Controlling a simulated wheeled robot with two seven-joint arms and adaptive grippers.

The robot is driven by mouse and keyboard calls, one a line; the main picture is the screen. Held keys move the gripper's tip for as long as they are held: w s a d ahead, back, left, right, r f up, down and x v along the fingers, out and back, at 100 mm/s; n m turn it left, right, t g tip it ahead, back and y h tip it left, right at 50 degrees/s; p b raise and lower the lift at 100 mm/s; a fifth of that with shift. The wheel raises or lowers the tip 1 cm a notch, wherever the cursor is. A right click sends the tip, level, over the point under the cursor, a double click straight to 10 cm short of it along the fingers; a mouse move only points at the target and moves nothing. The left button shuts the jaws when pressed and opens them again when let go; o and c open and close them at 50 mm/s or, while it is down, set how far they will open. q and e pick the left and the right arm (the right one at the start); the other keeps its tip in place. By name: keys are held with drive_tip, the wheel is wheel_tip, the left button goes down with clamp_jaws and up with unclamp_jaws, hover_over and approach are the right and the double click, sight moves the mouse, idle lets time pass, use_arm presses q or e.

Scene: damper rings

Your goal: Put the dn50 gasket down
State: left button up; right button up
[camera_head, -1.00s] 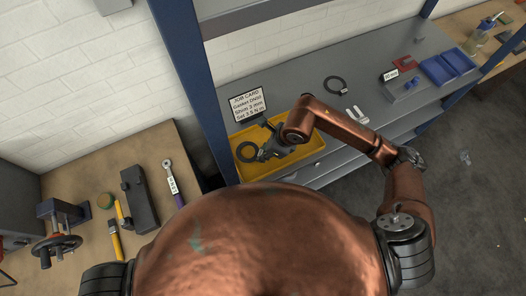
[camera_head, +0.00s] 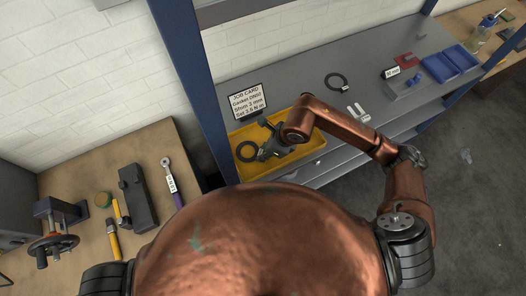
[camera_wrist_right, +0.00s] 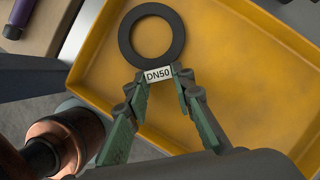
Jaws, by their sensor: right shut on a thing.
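The DN50 gasket (camera_wrist_right: 152,9) is a flat black ring with a white DN50 tag (camera_wrist_right: 158,74) at its near edge. My right gripper (camera_wrist_right: 163,83) is shut on the tag end, its green-lined fingers on either side. In the head view the ring (camera_head: 248,151) shows over the left part of the yellow tray (camera_head: 311,156), left of my right gripper (camera_head: 261,154). I cannot tell whether the ring touches the tray floor. My left gripper is not in view.
A job card (camera_head: 247,102) stands behind the tray. Another dark ring (camera_head: 336,81) and a pale forked piece (camera_head: 357,113) lie on the grey bench to the right. Blue bins (camera_head: 440,68) stand farther right. The tray's right part is bare in the wrist view.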

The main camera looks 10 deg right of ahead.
drive_tip(key=shift+f+b, duration=0.25)
drive_tip(key=shift+b, duration=0.1)
idle(0.3)
drive_tip(key=o, duration=1)
drive_tip(key=shift+d+r, duration=0.1)
drive_tip(key=shift+r, duration=0.15)
drive_tip(key=v, duration=1.1)
drive_tip(key=shift+s+d+r, duration=0.1)
drive_tip(key=shift+r, duration=0.15)
drive_tip(key=shift+c, duration=0.3)
clamp_jaws()
